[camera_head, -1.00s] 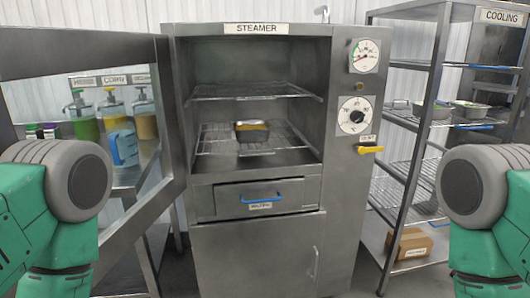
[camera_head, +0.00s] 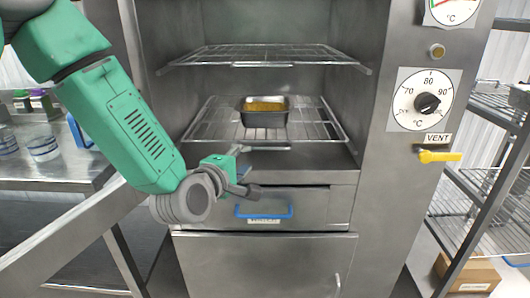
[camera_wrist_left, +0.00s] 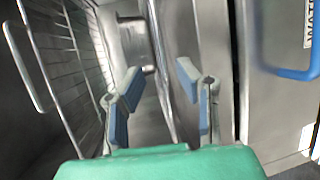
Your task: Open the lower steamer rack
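The lower steamer rack (camera_head: 215,120) is a wire shelf inside the open steamer, with a bar handle along its front edge. A metal pan (camera_head: 265,118) with yellow-orange food sits on it. My left gripper (camera_head: 245,170) is just in front of and slightly below the rack's front edge, left of its middle. In the left wrist view my left gripper (camera_wrist_left: 158,78) is open, with blue-padded fingers apart. The lower rack's front bar (camera_wrist_left: 163,70) appears edge-on beyond and between the fingertips; no contact is visible. My right gripper is out of view.
The upper rack (camera_head: 262,54) is empty. A drawer with a blue handle (camera_head: 264,211) lies just below my left gripper. A yellow vent lever (camera_head: 438,156) is on the right panel. The steamer door (camera_head: 75,235) stands open at the left.

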